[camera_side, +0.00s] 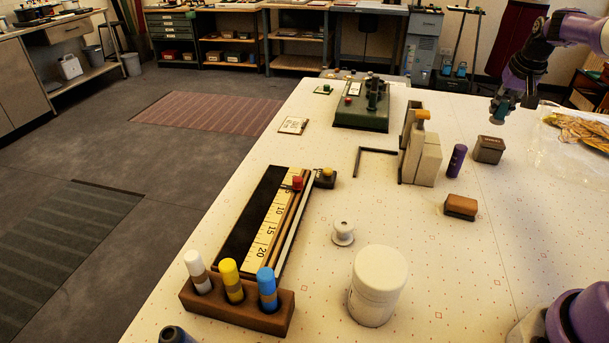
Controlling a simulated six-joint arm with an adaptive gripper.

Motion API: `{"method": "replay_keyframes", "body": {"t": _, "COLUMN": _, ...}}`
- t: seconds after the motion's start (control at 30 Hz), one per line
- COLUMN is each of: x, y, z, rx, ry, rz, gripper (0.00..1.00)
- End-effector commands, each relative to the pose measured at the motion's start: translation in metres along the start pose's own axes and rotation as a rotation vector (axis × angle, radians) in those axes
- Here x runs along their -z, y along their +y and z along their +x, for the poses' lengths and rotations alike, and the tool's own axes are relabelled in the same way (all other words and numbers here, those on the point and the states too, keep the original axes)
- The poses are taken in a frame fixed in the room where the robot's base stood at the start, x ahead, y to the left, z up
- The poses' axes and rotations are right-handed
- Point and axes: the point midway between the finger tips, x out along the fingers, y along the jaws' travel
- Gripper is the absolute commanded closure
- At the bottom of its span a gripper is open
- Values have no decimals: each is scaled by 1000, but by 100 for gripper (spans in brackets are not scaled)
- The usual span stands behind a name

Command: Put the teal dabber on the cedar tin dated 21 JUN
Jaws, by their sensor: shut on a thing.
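My gripper (504,103) is at the upper right, above the far part of the table. It is shut on a small dark teal thing, which looks like the teal dabber (499,109); the fingers hide much of it. Below and slightly left of it, apart from it, a small dark brown tin (489,150) sits on the table with lettering too small to read. A second small tin with an orange-brown top (461,205) sits nearer the camera. I cannot tell which is dated 21 JUN.
A purple cylinder (457,159) stands beside the dark tin. Grey-beige blocks (424,160) stand left of it, a clear tray with yellow stuff (578,128) right. A wooden rack (238,308) holds white, yellow and blue dabbers. A white jar (377,286) stands in front.

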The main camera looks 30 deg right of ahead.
Motion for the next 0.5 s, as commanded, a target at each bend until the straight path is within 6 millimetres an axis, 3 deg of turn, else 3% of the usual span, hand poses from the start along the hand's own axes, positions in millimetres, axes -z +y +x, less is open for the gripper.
{"method": "replay_keyframes", "body": {"t": 0.1, "x": 2, "y": 9, "z": 8, "rx": 0, "ry": 0, "rz": 1, "gripper": 100}}
{"method": "replay_keyframes", "body": {"t": 0.37, "x": -11, "y": 10, "z": 40, "rx": 0, "ry": -4, "rz": -1, "gripper": 100}}
{"method": "replay_keyframes", "body": {"t": 0.5, "x": -13, "y": 10, "z": 46, "rx": 0, "ry": 0, "rz": -1, "gripper": 100}}
